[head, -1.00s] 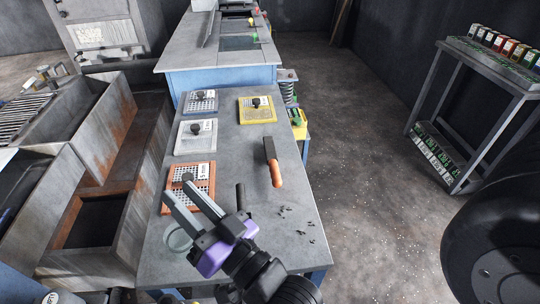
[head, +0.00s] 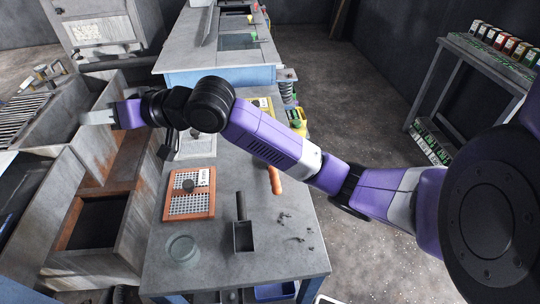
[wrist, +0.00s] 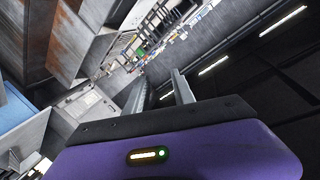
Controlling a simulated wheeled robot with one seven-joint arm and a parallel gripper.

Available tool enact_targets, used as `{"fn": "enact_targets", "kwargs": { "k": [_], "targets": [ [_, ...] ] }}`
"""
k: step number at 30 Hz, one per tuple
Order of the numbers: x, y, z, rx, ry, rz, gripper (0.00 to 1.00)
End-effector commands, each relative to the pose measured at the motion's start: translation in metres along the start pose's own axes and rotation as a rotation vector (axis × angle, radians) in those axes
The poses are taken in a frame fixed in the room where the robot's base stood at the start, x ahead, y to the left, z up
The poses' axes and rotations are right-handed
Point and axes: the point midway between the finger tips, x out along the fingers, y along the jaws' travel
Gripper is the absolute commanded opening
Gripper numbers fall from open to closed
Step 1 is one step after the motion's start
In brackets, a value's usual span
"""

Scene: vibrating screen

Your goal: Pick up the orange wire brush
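The orange wire brush (head: 275,180) lies on the grey table in the head view. Only its orange handle shows clearly; my purple arm covers its dark head. My gripper (head: 98,117) is up at the left, over the rusty metal bins and well away from the brush. It points left. In the wrist view, its two grey fingers (wrist: 163,80) appear apart with nothing between them. The brush does not show in the wrist view.
The table (head: 295,265) also holds an orange-framed sieve (head: 190,210), a partly hidden white sieve (head: 197,147), a small scoop (head: 243,236), a round clear dish (head: 182,248) and dark bits (head: 298,226). A shelf (head: 465,75) stands at the right.

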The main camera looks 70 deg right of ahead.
Motion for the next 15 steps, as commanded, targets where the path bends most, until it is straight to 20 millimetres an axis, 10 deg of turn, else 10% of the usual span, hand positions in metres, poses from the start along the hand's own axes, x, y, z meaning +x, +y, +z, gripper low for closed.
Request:
{"fn": "enact_targets", "kwargs": {
  "k": [7,12,15],
  "targets": [
    [-0.058,0.134,0.069,0.1,-0.463,0.396,0.3],
    [-0.162,0.221,0.123,0.281,-0.764,0.809,0.3],
    [-0.215,0.24,0.145,0.393,-0.881,1.01,0.3]
  ]
}}
